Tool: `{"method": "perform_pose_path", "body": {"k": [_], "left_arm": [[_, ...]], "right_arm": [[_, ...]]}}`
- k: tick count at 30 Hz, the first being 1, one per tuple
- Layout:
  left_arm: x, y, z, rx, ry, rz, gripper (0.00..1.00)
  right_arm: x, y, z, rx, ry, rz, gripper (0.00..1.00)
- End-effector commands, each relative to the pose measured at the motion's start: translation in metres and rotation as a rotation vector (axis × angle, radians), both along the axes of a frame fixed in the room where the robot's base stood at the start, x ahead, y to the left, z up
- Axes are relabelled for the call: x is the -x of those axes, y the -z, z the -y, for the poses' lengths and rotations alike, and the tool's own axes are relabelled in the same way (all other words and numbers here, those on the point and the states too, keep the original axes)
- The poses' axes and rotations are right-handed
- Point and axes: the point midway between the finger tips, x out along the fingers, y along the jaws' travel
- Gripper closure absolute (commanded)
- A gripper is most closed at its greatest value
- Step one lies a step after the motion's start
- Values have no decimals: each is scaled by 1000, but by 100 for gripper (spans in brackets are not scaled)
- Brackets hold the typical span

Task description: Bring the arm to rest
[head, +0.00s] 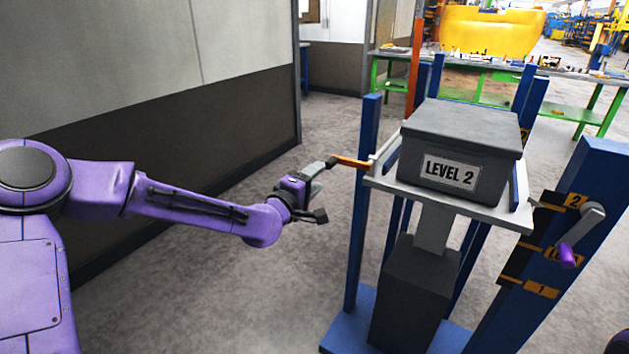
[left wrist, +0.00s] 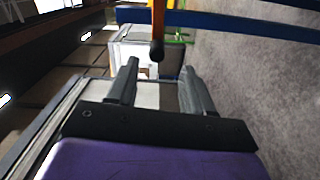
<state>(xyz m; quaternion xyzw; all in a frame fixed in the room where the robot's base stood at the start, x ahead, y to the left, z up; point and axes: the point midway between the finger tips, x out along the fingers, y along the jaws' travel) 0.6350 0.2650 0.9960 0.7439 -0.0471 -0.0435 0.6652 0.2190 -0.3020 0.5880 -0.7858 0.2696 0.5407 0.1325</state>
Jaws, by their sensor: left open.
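My left gripper (head: 322,189) reaches in from the left, its fingers spread apart. An orange bar with a dark end (head: 350,162) sticks out to the left from the lift stand. In the left wrist view the bar (left wrist: 158,22) points between the open fingertips (left wrist: 159,70), its dark end just beyond them. Nothing shows held, and I cannot tell whether a finger touches the bar. My right gripper is not in view.
The stand has blue posts (head: 362,200) and a right-hand post with level marks (head: 541,291) and a crank (head: 585,222). A wall (head: 190,120) runs behind my left arm. The grey floor (head: 250,290) below it is clear. A green bench (head: 590,85) stands behind.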

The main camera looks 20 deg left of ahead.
Motion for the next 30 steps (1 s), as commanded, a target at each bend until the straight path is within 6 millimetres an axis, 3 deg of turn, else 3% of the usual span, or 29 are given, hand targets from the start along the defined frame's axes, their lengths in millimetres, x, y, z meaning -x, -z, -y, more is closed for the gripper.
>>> {"method": "perform_pose_path", "body": {"k": [10, 11, 14, 15, 17, 21, 25, 27, 30], "left_arm": [[1, 2, -4, -63, -32, 3, 49], [8, 16, -6, -95, -57, -29, 49], [37, 90, 3, -239, -77, -199, 49], [52, 125, 4, -298, -78, -277, 49], [80, 174, 5, -387, -72, -394, 49], [162, 273, -2, -597, -31, -665, 49], [258, 342, -18, -793, 39, -910, 49], [309, 367, -28, -885, 87, -1028, 49], [369, 389, -37, -979, 165, -1153, 49]], "right_arm": [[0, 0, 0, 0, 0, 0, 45], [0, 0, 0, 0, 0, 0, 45], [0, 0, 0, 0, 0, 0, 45], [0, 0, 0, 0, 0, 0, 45], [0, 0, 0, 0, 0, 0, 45], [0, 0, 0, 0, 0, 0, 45], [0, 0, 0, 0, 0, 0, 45], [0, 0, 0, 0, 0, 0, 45], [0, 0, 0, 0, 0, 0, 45]]}}
